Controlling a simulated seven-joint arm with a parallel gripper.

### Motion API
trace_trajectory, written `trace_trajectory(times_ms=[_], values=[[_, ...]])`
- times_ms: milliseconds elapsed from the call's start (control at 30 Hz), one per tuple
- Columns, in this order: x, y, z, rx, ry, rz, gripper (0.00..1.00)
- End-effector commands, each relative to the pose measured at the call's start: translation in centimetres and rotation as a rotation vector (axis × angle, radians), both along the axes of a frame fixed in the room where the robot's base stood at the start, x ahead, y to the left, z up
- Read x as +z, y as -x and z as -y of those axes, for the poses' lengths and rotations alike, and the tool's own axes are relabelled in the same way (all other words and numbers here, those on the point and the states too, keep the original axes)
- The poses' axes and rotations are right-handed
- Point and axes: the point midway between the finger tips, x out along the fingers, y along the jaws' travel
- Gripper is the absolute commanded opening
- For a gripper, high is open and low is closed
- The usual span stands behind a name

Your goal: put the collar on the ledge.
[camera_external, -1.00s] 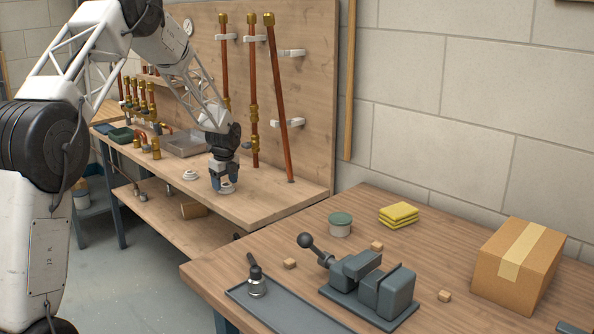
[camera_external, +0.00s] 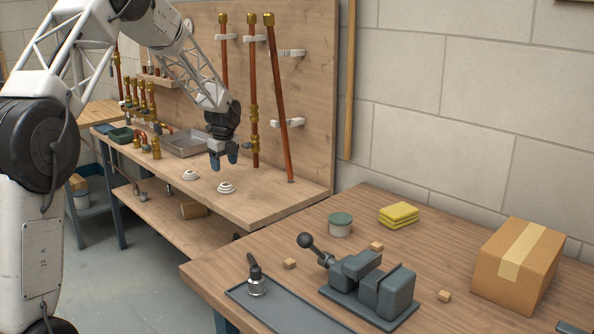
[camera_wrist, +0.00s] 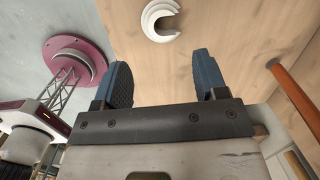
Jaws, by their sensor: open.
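A white, stepped ring-shaped collar (camera_external: 226,188) sits on the wooden ledge (camera_external: 270,205) of the back bench, close to its front edge. In the wrist view a white collar (camera_wrist: 161,19) lies on the wood beyond the fingertips, with a gap in its ring. A second, similar white ring (camera_external: 190,175) lies to its left on the same surface. My gripper (camera_external: 224,162) is open and empty above the collar, clear of it. Its two blue fingers stand well apart in the wrist view (camera_wrist: 163,80).
Copper pipes (camera_external: 253,100) stand against the back panel behind my gripper. A grey tray (camera_external: 185,143) and brass fittings (camera_external: 155,148) are to the left. The front table holds a grey vise (camera_external: 370,285) and a cardboard box (camera_external: 518,265). Bench space right of the collar is clear.

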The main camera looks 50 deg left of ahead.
Motion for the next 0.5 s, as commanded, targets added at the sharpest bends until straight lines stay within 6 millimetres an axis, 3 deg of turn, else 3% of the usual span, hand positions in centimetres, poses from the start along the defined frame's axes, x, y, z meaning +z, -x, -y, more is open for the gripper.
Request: trace_trajectory(times_ms=[200,500], values=[[3.0,0.1,0.4,0.0,-0.001,0.001,0.66],[4.5,0.2,0.6,0.0,0.0,0.0,0.66]])
